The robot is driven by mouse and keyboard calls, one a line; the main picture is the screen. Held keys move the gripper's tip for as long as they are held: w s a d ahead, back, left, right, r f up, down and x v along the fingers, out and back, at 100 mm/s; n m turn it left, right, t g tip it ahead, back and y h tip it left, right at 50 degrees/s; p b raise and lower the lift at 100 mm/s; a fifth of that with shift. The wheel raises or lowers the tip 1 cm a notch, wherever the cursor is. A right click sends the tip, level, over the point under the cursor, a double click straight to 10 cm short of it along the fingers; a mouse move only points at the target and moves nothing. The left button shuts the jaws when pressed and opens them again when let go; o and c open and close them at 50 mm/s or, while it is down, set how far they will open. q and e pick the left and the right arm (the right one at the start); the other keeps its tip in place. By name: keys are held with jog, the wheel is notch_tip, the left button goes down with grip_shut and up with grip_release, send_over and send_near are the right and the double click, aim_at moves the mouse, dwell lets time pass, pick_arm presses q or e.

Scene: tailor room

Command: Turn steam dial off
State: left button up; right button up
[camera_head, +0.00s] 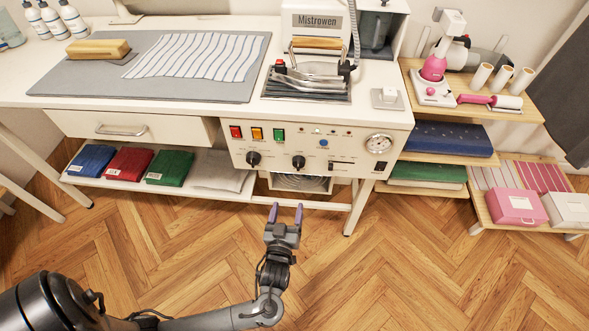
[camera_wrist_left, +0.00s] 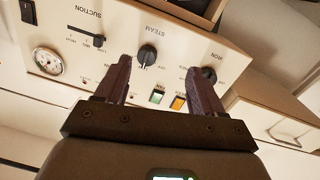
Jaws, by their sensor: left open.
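The steam dial (camera_head: 298,162) is a black knob in the middle of the white ironing station's front panel. In the left wrist view, which is upside down, the steam dial (camera_wrist_left: 147,55) sits below the word STEAM and appears between my fingertips. Its exact setting is too small to read. My left gripper (camera_head: 286,209) is open and empty, with two purple fingers pointing toward the panel. It is below and in front of the dial, apart from it. The left gripper (camera_wrist_left: 158,68) also shows open in the wrist view. My right gripper is out of view.
The iron dial (camera_head: 253,158) is left of the steam dial, with red, orange and green switches above. The suction slider (camera_head: 342,161) and a gauge (camera_head: 379,143) are to the right. A shelf (camera_head: 245,190) with folded fabrics runs below. The floor in front is clear.

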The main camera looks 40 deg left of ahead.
pick_arm(q)
send_near(298, 169)
jog(key=b+x, duration=0.2)
jog(key=x, duration=0.7)
jog(key=shift+b, duration=0.4)
jog(key=shift+w+a+r, duration=0.15)
jog(key=shift+w+a, duration=0.05)
jog(key=shift+w, duration=0.05)
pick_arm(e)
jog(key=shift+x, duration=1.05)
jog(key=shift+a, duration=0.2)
pick_arm(q)
jog(key=c, duration=1.1)
jog(key=shift+o, duration=0.2)
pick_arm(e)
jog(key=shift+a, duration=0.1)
